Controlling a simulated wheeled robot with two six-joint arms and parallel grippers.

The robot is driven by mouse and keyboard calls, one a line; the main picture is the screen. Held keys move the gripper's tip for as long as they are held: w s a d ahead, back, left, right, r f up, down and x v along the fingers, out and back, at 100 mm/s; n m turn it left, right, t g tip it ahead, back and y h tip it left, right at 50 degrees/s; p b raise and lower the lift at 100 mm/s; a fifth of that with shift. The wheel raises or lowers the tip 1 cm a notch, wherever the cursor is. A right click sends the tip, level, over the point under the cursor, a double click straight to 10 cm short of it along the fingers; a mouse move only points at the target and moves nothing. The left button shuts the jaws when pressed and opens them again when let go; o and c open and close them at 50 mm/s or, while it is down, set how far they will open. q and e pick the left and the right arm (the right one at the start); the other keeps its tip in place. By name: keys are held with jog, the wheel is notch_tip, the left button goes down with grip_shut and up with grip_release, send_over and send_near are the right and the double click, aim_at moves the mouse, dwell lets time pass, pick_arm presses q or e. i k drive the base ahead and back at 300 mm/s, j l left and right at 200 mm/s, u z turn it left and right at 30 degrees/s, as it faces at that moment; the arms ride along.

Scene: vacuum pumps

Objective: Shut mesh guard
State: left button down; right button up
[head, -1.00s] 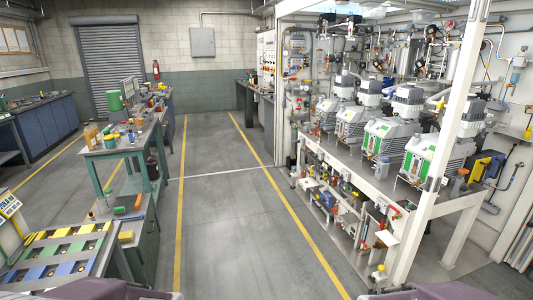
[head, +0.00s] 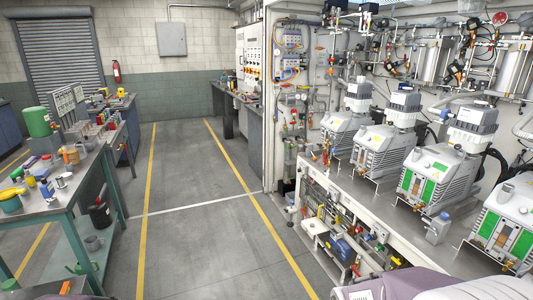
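I cannot make out a mesh guard in the head view. A row of several grey vacuum pumps with green and white panels stands on a bench at the right; one pump (head: 440,180) is near the middle of the row. The white frame (head: 269,95) of the pump bay stands open toward the aisle, with no mesh visible across it. Neither of my grippers shows. Grey parts at the bottom right edge look like my own body.
The aisle floor (head: 195,190) between the yellow lines is clear. A green-legged workbench (head: 75,205) with tools and small parts stands at the left. Valves and fittings (head: 345,245) stick out below the pump bench. A roller shutter (head: 62,60) is at the back.

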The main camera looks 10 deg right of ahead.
aim_at(310, 200)
jog(key=i+z, duration=0.15)
jog(key=i, duration=0.4)
jog(key=i+z, duration=0.2)
jog(key=i, duration=0.35)
jog(key=i+j+z, duration=0.15)
jog(key=i, duration=0.35)
jog(key=i+j+z, duration=0.2)
jog(key=i, duration=0.35)
jog(key=i+j+z, duration=0.2)
jog(key=i+z, duration=0.25)
jog(key=i+j+z, duration=0.25)
jog(key=z, duration=0.2)
jog(key=i+j+z, duration=0.25)
jog(key=j+z, duration=0.15)
jog(key=i+j+z, duration=0.15)
jog(key=j+z, duration=0.3)
jog(key=i+j+z, duration=0.15)
jog(key=j+z, duration=0.3)
